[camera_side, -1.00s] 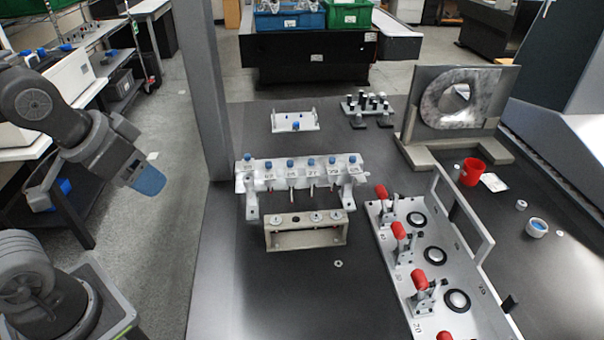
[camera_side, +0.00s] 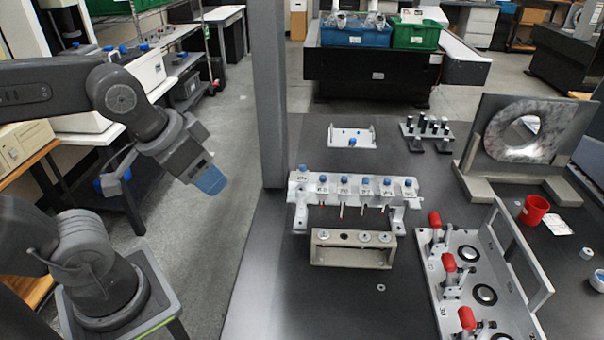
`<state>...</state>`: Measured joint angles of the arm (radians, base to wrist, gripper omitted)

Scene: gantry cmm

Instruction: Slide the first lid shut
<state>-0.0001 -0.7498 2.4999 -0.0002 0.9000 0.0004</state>
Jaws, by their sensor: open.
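My gripper (camera_side: 211,181), a dark grey body with a blue end, hangs in the air left of the grey post, above the floor and well apart from everything on the dark table. Its fingers are too small to make out and nothing shows in them. No sliding lid can be told for certain. A beige open-fronted block (camera_side: 351,252) with several round discs on top stands on the table. Behind it is a white rack (camera_side: 333,192) with blue-capped parts and labels. A grey fixture plate (camera_side: 462,282) with red-handled clamps and round black-rimmed discs lies at the right.
A grey post (camera_side: 270,100) rises at the table's left edge, between my gripper and the fixtures. A red cup (camera_side: 534,210), a ring-shaped part on a stand (camera_side: 526,137) and a small white tray (camera_side: 352,138) also stand there. The table (camera_side: 300,300) is bare at front left.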

